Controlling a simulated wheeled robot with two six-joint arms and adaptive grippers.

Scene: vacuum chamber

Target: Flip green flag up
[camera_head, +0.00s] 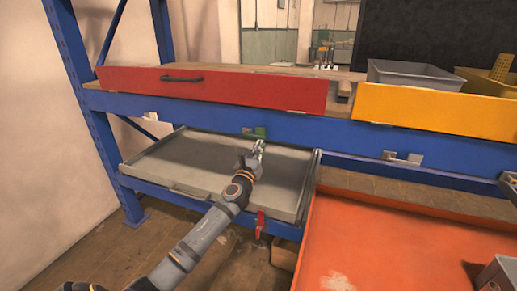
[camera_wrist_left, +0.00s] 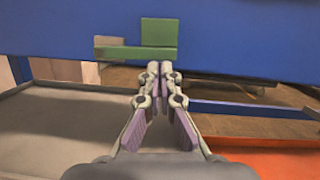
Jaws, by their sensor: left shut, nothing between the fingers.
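The green flag (camera_head: 260,132) is on the blue beam under the red drawer. In the left wrist view, the green flag (camera_wrist_left: 158,33) shows as a square plate standing above a green strip, with a small grey plate (camera_wrist_left: 109,41) to its left. My left gripper (camera_head: 260,145) is shut and empty. In the left wrist view its fingertips (camera_wrist_left: 160,67) are just below the green strip, pointing at the beam. I cannot tell whether they touch it. My right gripper is not in view.
A grey tray (camera_head: 205,182) lies below my left arm. A red flag (camera_head: 260,224) is on the lower beam. Pale brackets (camera_head: 403,157) are on the upper beam to the right. A red drawer (camera_head: 215,90) and a yellow drawer (camera_head: 430,108) are above. An orange surface (camera_head: 390,250) is at right.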

